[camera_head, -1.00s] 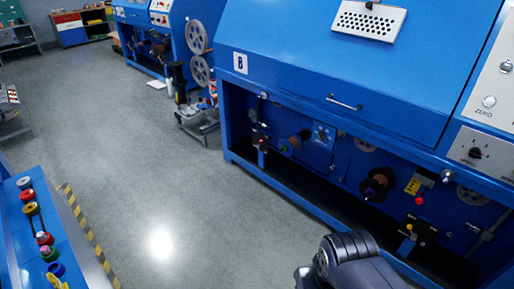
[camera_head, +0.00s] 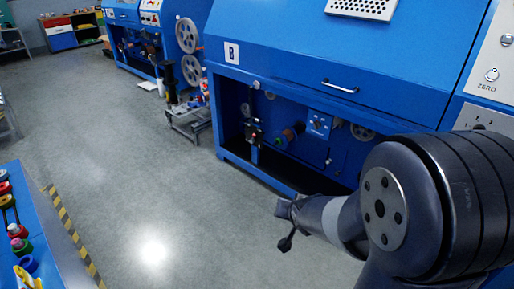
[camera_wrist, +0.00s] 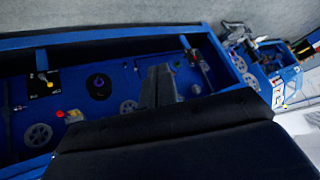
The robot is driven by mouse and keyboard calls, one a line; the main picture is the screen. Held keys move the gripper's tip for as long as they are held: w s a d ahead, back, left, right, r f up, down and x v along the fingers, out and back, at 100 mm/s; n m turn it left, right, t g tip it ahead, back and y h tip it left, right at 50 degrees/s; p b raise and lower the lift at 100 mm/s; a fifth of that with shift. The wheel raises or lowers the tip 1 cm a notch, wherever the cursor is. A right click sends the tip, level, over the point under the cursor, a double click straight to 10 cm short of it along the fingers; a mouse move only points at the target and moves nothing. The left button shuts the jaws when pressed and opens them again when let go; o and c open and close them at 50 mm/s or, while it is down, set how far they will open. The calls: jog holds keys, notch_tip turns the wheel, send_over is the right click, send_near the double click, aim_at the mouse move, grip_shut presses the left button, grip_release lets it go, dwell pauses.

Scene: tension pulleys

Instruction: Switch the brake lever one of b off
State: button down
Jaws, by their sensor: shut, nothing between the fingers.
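Machine B (camera_head: 300,75), blue with a white B plate (camera_head: 231,52), stands with its lower bay open. At the bay's left end a small dark lever unit with a red knob (camera_head: 254,136) shows. In the wrist view, which looks upside down, a dark block with a yellow spot (camera_wrist: 44,83) and a red knob (camera_wrist: 60,114) show at the left. Which of these is brake lever one I cannot tell. My gripper (camera_wrist: 158,70) is shut and empty, pointing across the bay, apart from the levers. My arm hides the bay's right part in the head view.
A blue table (camera_head: 52,240) with coloured spools stands at the left. A small cart (camera_head: 188,118) stands beyond the machine. The grey floor (camera_head: 130,165) between is clear. A handle (camera_head: 340,86) sticks out from the machine's cover. A reel (camera_wrist: 99,86) sits in the bay.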

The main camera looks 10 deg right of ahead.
jog(key=w+a+f+m+t+y+b, duration=0.25)
jog(key=w+f+b, duration=0.4)
jog(key=f, duration=0.55)
jog(key=w+a+f+m+t+y+b, duration=0.1)
jog(key=w+a+f+t+y+b, duration=0.2)
jog(key=w+f+b, duration=0.65)
jog(key=s+a+f+m+t+y+b, duration=0.1)
jog(key=s+f+m+y+b, duration=0.1)
jog(key=f, duration=0.9)
jog(key=s+a+f+m+t+y+b, duration=0.2)
jog(key=s+f+y, duration=0.3)
jog(key=f, duration=0.6)
jog(key=s+m+b, duration=0.1)
jog(key=s, duration=0.1)
jog(key=shift+s+a+f+m+b, duration=0.15)
jog(key=shift+s+m+b, duration=0.15)
jog(key=shift+m, duration=0.05)
